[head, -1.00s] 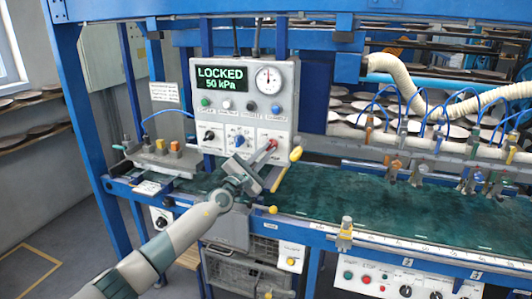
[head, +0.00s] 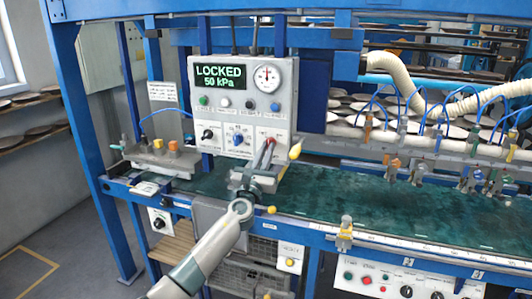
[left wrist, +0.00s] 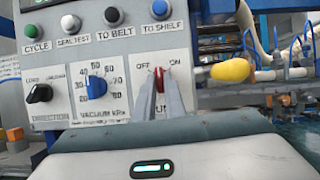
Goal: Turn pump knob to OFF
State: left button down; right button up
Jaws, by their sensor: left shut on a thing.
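The red pump knob (left wrist: 159,78) sits on the right dial plate of the grey control panel (head: 213,158), between the printed words OFF and ON. It looks roughly upright, but the fingers hide much of it and I cannot tell its exact setting. My left gripper (head: 268,149) reaches up to the panel from below. In the left wrist view its two fingers (left wrist: 160,92) are shut on the knob, one on each side. The label under the knob is mostly hidden. My right gripper is not in view.
A blue dial (left wrist: 96,86) and a black direction knob (left wrist: 39,92) are left of the pump knob. A yellow-tipped lever (head: 296,151) sticks out close on its right. Several push buttons line the panel above. The green belt (head: 370,210) runs below and to the right.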

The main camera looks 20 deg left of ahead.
pick_arm(q)
jog(key=shift+d+n+g+y+p, duration=0.1)
jog(key=shift+n+g+y, duration=0.25)
jog(key=shift+n+y, duration=1.15)
jog(key=shift+d+n+g+y+p, duration=0.15)
jog(key=shift+n+g+y, duration=0.2)
jog(key=shift+n, duration=2.2)
jog(key=shift+d+n+g+y+p, duration=0.1)
jog(key=shift+n+g+y, duration=0.2)
jog(key=shift+n+y, duration=1.2)
jog(key=shift+n+h, duration=0.45)
jog(key=shift+n, duration=0.2)
jog(key=c, duration=1.8)
grip_release()
jog(key=shift+r, duration=0.1)
jog(key=shift+s, duration=0.15)
